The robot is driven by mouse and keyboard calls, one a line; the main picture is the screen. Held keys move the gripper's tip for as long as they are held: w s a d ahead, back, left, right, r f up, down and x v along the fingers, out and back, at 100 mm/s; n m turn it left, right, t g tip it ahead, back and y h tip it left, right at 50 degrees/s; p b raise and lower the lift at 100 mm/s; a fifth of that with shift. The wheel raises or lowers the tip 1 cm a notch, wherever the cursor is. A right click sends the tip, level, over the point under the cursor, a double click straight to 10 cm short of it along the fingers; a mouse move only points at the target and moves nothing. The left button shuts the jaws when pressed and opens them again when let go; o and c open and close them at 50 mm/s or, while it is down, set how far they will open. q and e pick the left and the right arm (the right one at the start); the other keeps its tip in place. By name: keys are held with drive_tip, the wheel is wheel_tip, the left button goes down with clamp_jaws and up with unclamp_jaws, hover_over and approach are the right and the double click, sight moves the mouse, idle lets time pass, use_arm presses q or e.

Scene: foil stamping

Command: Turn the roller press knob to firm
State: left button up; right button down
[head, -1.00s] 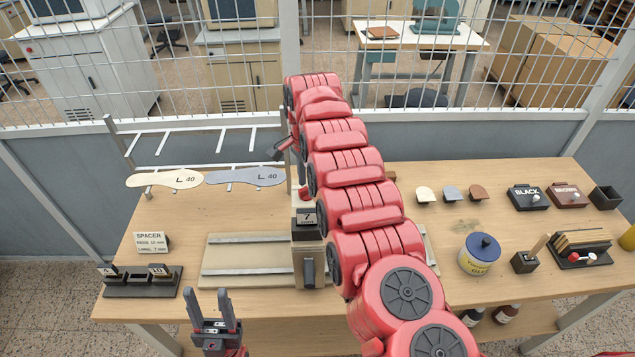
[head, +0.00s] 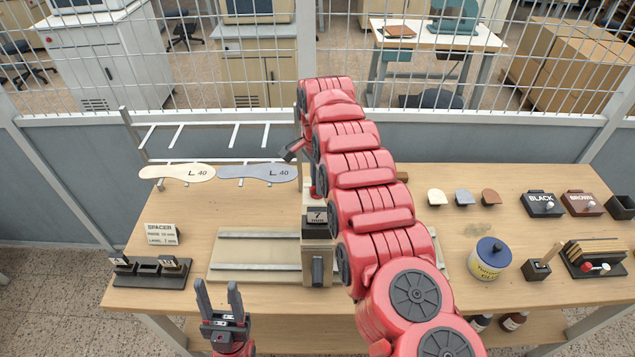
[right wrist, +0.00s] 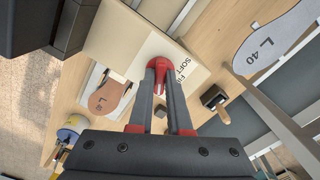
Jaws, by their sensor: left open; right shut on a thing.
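The roller press (head: 318,250) stands on the wooden bench, with a light post, a dark lever in front and a flat bed with metal rails (head: 250,262). In the right wrist view its knob (right wrist: 160,66) is red, on a white dial plate reading SOFT, with a second word partly hidden. My right gripper (right wrist: 160,78) is shut on the knob, a finger on each side. In the head view my right arm hides the knob. My left gripper (head: 219,290) is open and empty, in front of the bench's near edge.
A spacer marked 7 (head: 317,217) sits on the press. A spacer rack (head: 148,272) is at the left, grey and cream L 40 insoles (head: 257,172) lie behind. A glue jar (head: 489,260) and foil boxes (head: 543,204) stand at the right. A mesh fence closes the back.

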drive_tip(key=shift+f+n+b, duration=0.35)
drive_tip(key=shift+n+b, duration=0.95)
drive_tip(key=shift+b, duration=1.15)
drive_tip(key=shift+r+n+b, duration=0.1)
drive_tip(key=shift+n+b, duration=0.45)
drive_tip(key=shift+n, duration=0.35)
drive_tip(key=n, duration=0.2)
drive_tip(key=shift+r+n, duration=0.2)
drive_tip(key=shift+n, duration=2.4)
drive_tip(key=c, duration=0.9)
unclamp_jaws()
drive_tip(key=shift+o, duration=0.2)
